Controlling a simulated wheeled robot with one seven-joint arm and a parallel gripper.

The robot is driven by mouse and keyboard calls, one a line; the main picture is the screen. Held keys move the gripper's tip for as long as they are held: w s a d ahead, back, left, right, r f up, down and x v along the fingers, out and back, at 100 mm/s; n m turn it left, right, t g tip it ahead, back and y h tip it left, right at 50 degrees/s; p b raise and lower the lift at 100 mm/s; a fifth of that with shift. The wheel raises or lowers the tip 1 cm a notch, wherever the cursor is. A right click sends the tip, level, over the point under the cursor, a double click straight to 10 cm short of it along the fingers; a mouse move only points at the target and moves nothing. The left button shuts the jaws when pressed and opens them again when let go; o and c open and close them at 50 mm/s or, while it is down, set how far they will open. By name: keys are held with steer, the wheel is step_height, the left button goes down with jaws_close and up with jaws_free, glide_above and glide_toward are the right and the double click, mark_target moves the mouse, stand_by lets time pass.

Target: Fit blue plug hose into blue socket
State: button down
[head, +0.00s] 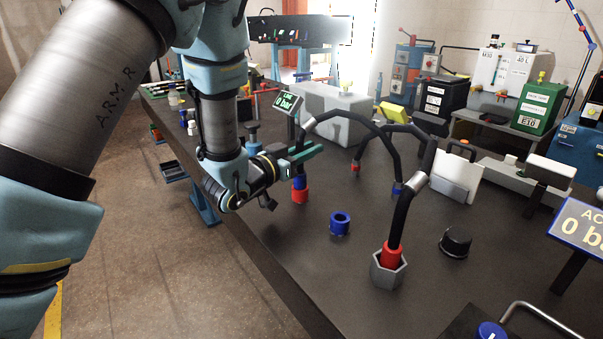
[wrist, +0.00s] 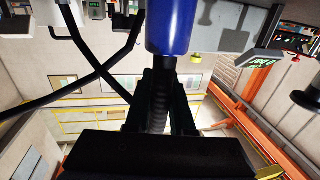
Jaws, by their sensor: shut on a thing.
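My gripper (head: 301,154) has green fingers and is shut on the blue plug hose above the left part of the bench. The hose's blue plug (head: 299,182) points down below the fingers; it also shows large at the top of the wrist view (wrist: 172,25). A red socket (head: 300,196) appears right under the plug in the head view; I cannot tell whether they touch. The blue socket (head: 340,223) stands on the bench, to the right and nearer the camera, with its round opening upward and empty. The held black hose (head: 350,115) arches to the right from my gripper.
A red plug (head: 391,256) stands in a grey hexagonal socket (head: 388,272) at front right. A gauge display (head: 287,102) stands behind my gripper. Bench around the blue socket is clear.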

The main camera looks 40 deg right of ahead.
steer(key=shift+r, duration=0.1)
step_height(320, 180, up, 10)
steer(key=b, duration=0.1)
stand_by(0.6)
steer(key=shift+b, duration=0.45)
steer(key=shift+s, duration=0.1)
steer(key=s+a+m+g+y+p, duration=0.1)
steer(key=s+m+g+p, duration=0.5)
steer(key=s, duration=0.9)
steer(key=g+p, duration=0.3)
steer(key=p, duration=0.2)
steer(key=shift+s+r, duration=0.15)
steer(key=shift+s, duration=0.05)
